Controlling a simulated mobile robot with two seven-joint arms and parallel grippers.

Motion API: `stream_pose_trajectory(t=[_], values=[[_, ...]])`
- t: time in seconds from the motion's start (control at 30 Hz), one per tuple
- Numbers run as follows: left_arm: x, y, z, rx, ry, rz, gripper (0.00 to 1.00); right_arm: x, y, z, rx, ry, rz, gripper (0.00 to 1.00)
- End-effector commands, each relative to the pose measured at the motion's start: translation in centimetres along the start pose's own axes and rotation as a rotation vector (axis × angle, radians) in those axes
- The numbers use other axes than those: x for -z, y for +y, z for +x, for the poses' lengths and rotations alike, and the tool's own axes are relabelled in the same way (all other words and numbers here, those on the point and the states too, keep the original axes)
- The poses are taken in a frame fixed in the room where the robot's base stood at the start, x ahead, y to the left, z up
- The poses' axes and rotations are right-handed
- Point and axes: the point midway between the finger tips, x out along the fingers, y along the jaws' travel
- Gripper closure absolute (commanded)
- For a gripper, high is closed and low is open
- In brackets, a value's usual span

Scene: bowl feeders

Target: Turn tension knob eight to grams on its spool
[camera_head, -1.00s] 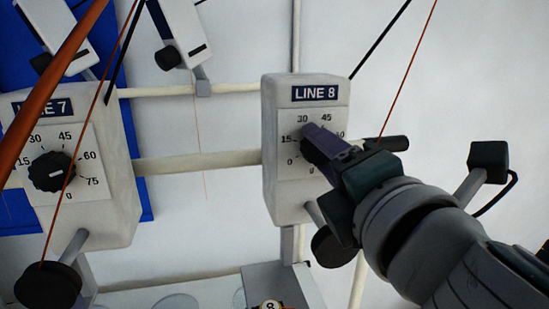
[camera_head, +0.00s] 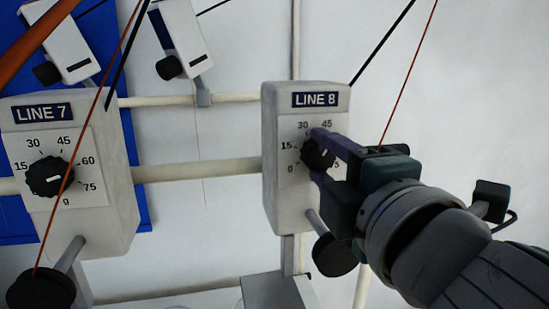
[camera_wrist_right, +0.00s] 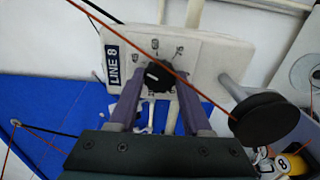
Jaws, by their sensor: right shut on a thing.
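The Line 8 tension box (camera_head: 288,205) is white with a blue label and a dial marked in grams. Its black knob (camera_head: 317,154) is partly hidden by my right gripper (camera_head: 320,155), whose purple fingers sit one above and one below it. In the right wrist view the fingers close on both sides of the knob (camera_wrist_right: 157,77), and a white pointer mark shows on its face. The exact reading is hard to tell because some numbers are covered or blurred. A yellow label with 8 (camera_wrist_right: 290,163) shows at the wrist view's lower right. My left gripper is not in view.
The Line 7 box (camera_head: 118,200) with its own knob (camera_head: 50,177) stands to the left. A black wheel (camera_head: 334,255) sticks out below the Line 8 box. Red lines and dark rods cross near the boxes.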

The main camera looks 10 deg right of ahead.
Motion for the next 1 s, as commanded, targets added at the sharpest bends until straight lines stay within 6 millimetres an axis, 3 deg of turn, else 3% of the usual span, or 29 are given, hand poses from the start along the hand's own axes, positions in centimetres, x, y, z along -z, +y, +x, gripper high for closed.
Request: stream_pose_trajectory(t=[0.2,0.23,0.47,0.77,1.0], values=[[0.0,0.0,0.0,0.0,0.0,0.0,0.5,-0.1,0.0,0.0,0.0,-0.003,-0.002,1.0],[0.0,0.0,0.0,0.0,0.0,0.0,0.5,-0.1,0.0,0.0,0.0,-0.003,-0.002,0.48],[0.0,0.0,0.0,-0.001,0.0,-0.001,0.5,-0.1,0.0,0.0,0.0,-0.002,-0.002,0.22],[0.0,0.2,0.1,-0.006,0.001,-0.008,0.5,0.0,-0.1,-0.2,0.0,0.0,-0.002,0.21],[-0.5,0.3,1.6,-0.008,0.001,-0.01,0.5,0.0,-0.5,-3.3,0.001,0.001,-0.001,0.21]])
